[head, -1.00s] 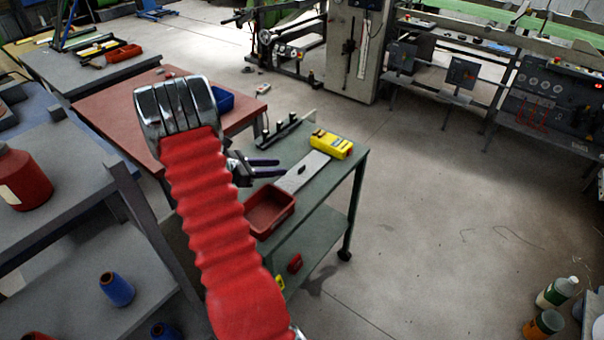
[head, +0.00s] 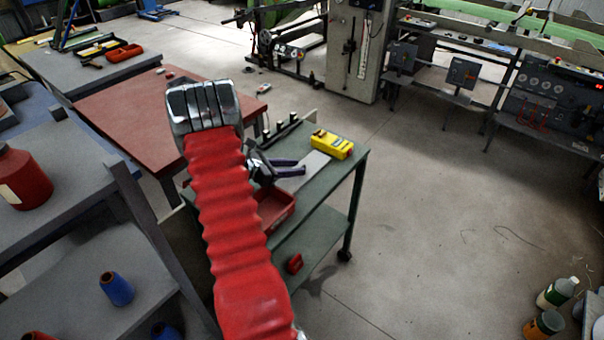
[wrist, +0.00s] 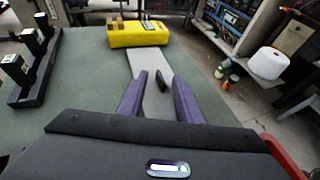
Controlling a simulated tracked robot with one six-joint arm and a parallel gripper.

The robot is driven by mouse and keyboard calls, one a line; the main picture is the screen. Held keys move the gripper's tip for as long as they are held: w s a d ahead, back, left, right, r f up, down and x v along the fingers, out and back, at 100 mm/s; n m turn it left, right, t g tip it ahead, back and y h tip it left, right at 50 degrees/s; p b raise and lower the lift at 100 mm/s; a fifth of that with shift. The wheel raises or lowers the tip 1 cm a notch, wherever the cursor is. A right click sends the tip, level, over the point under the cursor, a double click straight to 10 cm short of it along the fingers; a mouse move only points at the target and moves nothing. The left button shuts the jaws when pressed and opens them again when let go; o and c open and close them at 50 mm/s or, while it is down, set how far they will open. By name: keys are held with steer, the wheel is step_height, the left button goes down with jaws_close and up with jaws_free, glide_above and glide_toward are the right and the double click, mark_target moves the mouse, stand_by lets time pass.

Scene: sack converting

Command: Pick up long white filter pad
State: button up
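The long white filter pad (head: 317,161) lies flat on the green top of the cart (head: 335,178), partly hidden behind my gripper in the head view. In the wrist view the pad (wrist: 142,64) runs away from me between the fingers, with a small dark piece (wrist: 160,81) on or above it. My gripper (head: 298,167) has two purple fingers, which stand apart in the wrist view (wrist: 160,97). Nothing is held between them. The fingers appear above the pad, one to each side; the height gap is hard to tell.
A yellow device (head: 332,144) sits at the pad's far end. A black rack with upright posts (wrist: 38,70) stands left of the pad. A red tray (head: 276,211) is on the cart's near side. A red-topped table (head: 130,105) stands beyond the cart. Open floor lies right.

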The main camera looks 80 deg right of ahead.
steer(key=shift+x, duration=0.85)
steer(key=shift+c, duration=0.3)
jaws_close()
